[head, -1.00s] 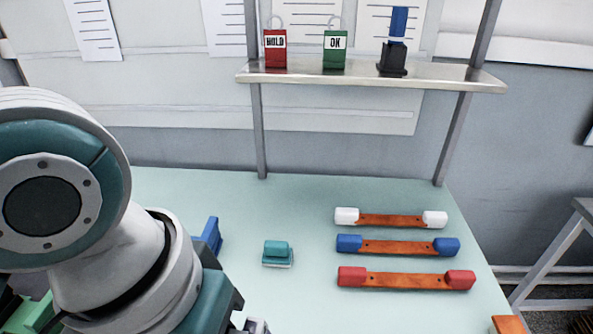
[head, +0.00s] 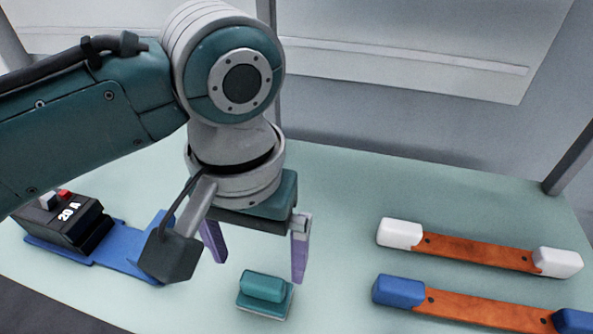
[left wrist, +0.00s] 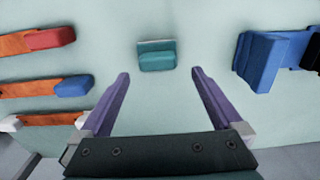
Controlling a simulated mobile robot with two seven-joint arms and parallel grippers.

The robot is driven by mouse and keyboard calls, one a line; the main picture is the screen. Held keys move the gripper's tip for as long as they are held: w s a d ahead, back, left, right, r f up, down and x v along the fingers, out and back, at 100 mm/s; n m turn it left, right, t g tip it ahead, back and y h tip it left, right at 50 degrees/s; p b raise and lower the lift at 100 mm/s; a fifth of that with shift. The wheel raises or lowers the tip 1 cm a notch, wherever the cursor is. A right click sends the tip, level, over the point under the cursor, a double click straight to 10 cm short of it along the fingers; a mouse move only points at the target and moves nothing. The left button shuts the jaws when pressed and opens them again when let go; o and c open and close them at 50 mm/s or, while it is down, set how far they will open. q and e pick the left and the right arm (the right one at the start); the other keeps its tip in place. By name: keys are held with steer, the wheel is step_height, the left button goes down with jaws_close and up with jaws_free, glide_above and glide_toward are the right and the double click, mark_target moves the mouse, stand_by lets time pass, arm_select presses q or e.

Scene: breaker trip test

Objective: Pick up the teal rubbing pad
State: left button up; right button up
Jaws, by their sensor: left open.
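The teal rubbing pad (head: 264,288) lies on the pale green table, with a teal grip block on a thin light base. My left gripper (head: 257,262) is open and empty, its two purple fingers pointing down above and just behind the pad in the head view. In the left wrist view the pad (left wrist: 157,56) lies ahead of the open fingertips (left wrist: 160,72), between their lines and apart from both. My right gripper is not in view.
A black 20 A breaker (head: 62,222) sits on a blue holder (head: 117,249) at the left. Copper bars with white ends (head: 478,252) and blue ends (head: 480,307) lie at the right. The table around the pad is clear.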

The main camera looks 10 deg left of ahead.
mark_target(261, 280)
arm_select(q)
steer(key=f, duration=0.3)
steer(key=f+b, duration=0.1)
steer(key=f, duration=0.1)
steer(key=shift+s+d+f, duration=0.15)
steer(key=shift+s+f, duration=0.1)
steer(key=shift+s, duration=0.05)
steer(key=shift+r, duration=0.1)
steer(key=c, duration=1.2)
